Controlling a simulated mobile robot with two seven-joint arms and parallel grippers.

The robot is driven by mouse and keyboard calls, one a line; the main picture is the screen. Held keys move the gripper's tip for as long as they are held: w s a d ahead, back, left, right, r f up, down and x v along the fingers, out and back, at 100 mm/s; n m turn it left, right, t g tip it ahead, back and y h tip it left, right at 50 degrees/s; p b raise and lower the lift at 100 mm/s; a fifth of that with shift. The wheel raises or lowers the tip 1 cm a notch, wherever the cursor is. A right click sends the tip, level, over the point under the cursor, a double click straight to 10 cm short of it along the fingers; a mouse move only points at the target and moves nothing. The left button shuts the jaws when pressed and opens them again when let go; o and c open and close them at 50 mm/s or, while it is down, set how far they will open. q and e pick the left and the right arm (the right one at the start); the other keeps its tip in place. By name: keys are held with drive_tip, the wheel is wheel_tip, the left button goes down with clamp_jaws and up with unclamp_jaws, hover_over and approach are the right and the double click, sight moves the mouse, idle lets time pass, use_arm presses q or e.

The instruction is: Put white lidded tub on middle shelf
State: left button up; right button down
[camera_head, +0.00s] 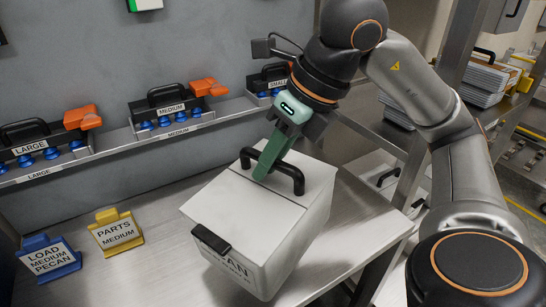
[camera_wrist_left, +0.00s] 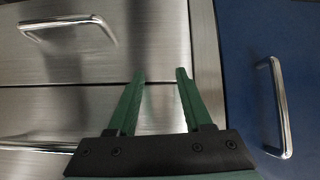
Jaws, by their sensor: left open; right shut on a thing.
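My right gripper (camera_head: 262,172) is shut on the tub's black handle (camera_head: 297,178). My left gripper (camera_wrist_left: 158,75) is open and empty in the left wrist view, in front of steel drawers. The left gripper does not show in the head view. The middle shelf cannot be told for certain; a steel rack (camera_head: 375,135) stands at the right.
A wall rail (camera_head: 110,150) holds black tools labelled LARGE, MEDIUM and SMALL. A blue sign (camera_head: 48,262) and a yellow sign (camera_head: 116,234) stand on the table (camera_head: 150,275). Stacked trays (camera_head: 486,80) sit on the rack. A blue cabinet (camera_wrist_left: 245,60) has a metal handle.

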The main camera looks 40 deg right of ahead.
sight(248, 147)
drive_tip(key=w, duration=0.1)
drive_tip(key=w+f, duration=0.1)
drive_tip(key=w, duration=0.1)
drive_tip(key=w+a+f, duration=0.1)
drive_tip(key=w, duration=0.1)
drive_tip(key=shift+w+p, duration=0.25)
drive_tip(key=shift+p, duration=0.05)
drive_tip(key=w+f, duration=0.5)
drive_tip(key=shift+a+f, duration=0.2)
drive_tip(key=shift+a, duration=0.2)
drive_tip(key=shift+w+a+f, duration=0.1)
drive_tip(key=shift+w+f, duration=0.1)
drive_tip(key=shift+f, duration=0.85)
drive_tip(key=shift+w+f, duration=0.2)
drive_tip(key=shift+f, duration=0.8)
drive_tip(key=c, duration=1.1)
unclamp_jaws()
drive_tip(key=shift+f, duration=0.15)
drive_tip(key=o, duration=0.3)
